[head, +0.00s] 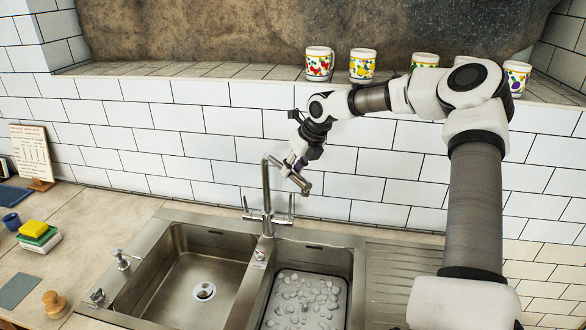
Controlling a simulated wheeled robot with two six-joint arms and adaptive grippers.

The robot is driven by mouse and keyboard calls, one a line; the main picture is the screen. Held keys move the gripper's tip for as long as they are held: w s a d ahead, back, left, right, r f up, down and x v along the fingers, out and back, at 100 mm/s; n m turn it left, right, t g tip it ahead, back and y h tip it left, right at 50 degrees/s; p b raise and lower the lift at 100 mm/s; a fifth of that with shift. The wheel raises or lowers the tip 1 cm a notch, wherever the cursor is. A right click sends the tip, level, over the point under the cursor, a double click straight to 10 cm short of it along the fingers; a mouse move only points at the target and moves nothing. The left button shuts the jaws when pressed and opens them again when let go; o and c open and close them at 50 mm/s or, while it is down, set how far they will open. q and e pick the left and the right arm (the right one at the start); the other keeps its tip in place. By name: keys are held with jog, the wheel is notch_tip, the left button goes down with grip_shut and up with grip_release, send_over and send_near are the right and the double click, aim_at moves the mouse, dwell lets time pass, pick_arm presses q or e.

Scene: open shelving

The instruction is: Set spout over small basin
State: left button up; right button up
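The faucet (266,195) stands on the sink's rim between the two basins, with a tall upright pipe. Its spout (305,186) slants from the pipe top to the right and toward me, on the right basin's side. The left basin (185,272) is empty, with a round drain. The right basin (326,262) looks narrower and holds a grey surface with many round shapes. My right gripper (294,163) is at the spout, overlapping it in the picture. Whether its fingers touch or close on the spout is hidden. My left gripper is out of view.
Several patterned mugs (319,64) line the ledge above the tiled wall. A ribbed drainboard (398,272) lies right of the sink. A sponge stack (37,236), a blue cup (11,221) and a wooden knob (54,303) are on the left counter.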

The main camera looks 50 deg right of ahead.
jog(key=o, duration=0.3)
jog(key=shift+w+f, duration=0.15)
jog(key=shift+w, duration=0.05)
jog(key=v, duration=0.7)
jog(key=shift+r, duration=0.25)
